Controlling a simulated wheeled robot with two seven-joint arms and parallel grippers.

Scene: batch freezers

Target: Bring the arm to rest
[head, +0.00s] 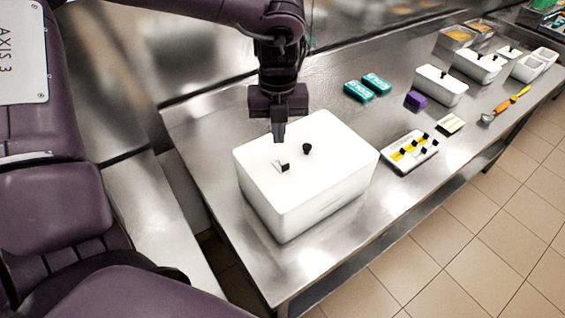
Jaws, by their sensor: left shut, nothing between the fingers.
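My left gripper (279,132) hangs down from my purple arm, which comes in from the upper left in the head view. It is shut, with nothing held. Its fingertips are at or just above the far part of the top of a white box (300,205); I cannot tell if they touch. The box stands on the steel table (222,192) and has a small black knob (307,149) and a small dark latch (283,166) on top. My right gripper is not in view.
Teal packs (368,87), a purple block (415,100) and a white tray with yellow and black parts (409,151) lie to the right. Further off are white boxes (440,86) and an orange-handled tool (506,105). The tiled floor (440,240) is clear.

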